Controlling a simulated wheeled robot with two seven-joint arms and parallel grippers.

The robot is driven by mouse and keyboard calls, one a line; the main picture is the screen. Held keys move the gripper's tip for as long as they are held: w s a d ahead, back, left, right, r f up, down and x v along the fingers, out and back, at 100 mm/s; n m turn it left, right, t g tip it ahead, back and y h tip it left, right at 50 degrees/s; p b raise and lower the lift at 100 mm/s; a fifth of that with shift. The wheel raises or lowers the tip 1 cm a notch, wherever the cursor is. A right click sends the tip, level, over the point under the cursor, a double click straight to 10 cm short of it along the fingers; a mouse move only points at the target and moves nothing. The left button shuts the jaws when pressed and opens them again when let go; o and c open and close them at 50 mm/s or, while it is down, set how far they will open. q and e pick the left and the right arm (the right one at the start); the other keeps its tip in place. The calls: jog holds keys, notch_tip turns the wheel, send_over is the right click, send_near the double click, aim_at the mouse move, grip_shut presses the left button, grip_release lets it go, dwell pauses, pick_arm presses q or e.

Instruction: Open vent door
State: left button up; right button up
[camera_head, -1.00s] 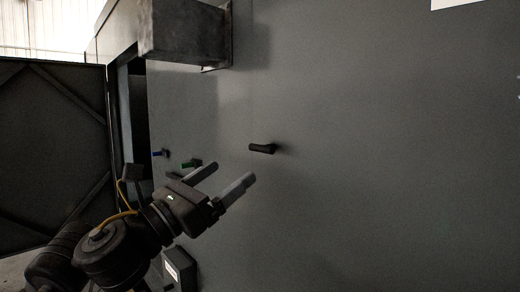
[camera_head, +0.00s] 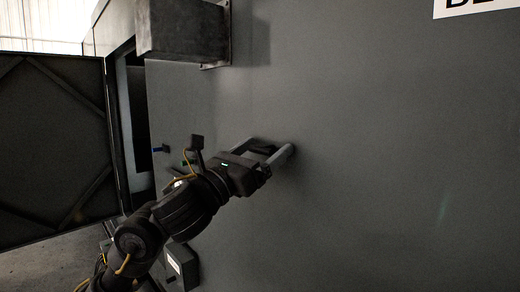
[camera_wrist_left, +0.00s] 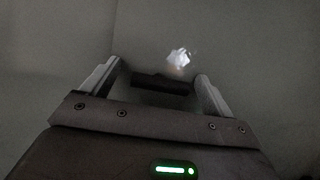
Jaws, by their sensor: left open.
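A black handle (camera_head: 264,150) sticks out from a large grey panel (camera_head: 400,150); no door seam around it is clear. My left gripper (camera_head: 271,146) is open at the panel, with one finger on each side of the handle. In the left wrist view the handle (camera_wrist_left: 160,84) lies crosswise between the two spread fingers (camera_wrist_left: 158,72), with gaps at both ends. I cannot tell whether the fingertips touch the panel. My right gripper is in neither view.
A grey metal box (camera_head: 183,30) juts from the panel at upper left. A dark braced door (camera_head: 50,140) stands open at far left. A small labelled box (camera_head: 182,265) sits below my arm. The panel to the right is clear.

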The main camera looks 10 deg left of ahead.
pick_arm(q)
jog(key=shift+c, duration=0.5)
jog(key=c, duration=0.8)
